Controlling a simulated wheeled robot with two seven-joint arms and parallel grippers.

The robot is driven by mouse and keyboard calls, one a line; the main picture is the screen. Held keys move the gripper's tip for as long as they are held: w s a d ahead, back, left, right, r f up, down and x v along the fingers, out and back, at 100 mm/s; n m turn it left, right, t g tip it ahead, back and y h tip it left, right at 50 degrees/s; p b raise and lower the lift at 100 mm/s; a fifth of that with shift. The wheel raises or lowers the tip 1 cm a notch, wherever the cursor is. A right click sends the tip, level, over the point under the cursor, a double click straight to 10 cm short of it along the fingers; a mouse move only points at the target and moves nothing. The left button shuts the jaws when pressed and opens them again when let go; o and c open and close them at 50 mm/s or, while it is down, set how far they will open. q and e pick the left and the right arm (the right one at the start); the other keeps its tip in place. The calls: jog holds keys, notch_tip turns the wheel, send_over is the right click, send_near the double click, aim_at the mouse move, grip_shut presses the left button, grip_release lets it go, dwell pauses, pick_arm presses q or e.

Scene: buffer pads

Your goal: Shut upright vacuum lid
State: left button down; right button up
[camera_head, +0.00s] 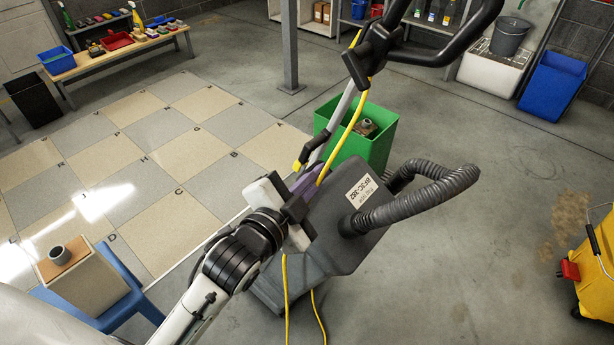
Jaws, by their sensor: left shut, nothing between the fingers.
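The upright vacuum (330,240) stands in the middle of the view, a grey body with a black handle rising to the upper right. Its grey top piece, likely the lid, bears a white label (362,192) and a ribbed black hose (425,200). Whether the lid is raised or fully down is unclear. My left gripper (303,196) is shut and empty at the left side of the body, beside a purple part. It overlaps the machine in the picture; contact cannot be told. The gripper and wrist hide part of the body's left side. My right gripper is not in view.
A green bin (385,140) stands just behind the vacuum. A yellow cord (286,300) hangs to the floor. A blue stool (125,300) with a box is lower left; a yellow mop bucket (597,265) is right. Floor to the right is mostly clear.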

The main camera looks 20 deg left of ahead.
pick_arm(q)
jog(key=shift+w+a+f+b, duration=0.2)
jog(key=shift+w+a+f, duration=0.3)
jog(key=shift+a+f, duration=0.2)
jog(key=shift+w+a+f+b, duration=0.15)
jog(key=shift+w+a+f, duration=0.3)
jog(key=shift+a+f, duration=0.25)
jog(key=shift+d+f, duration=0.1)
jog(key=a+f+n, duration=0.1)
jog(key=a+f, duration=0.1)
jog(key=w+a+f+n+p, duration=0.1)
jog(key=f, duration=0.1)
jog(key=shift+w+a+f+n+g, duration=0.1)
jog(key=shift+w+a+n+g, duration=0.05)
jog(key=shift+a+n+g, duration=0.2)
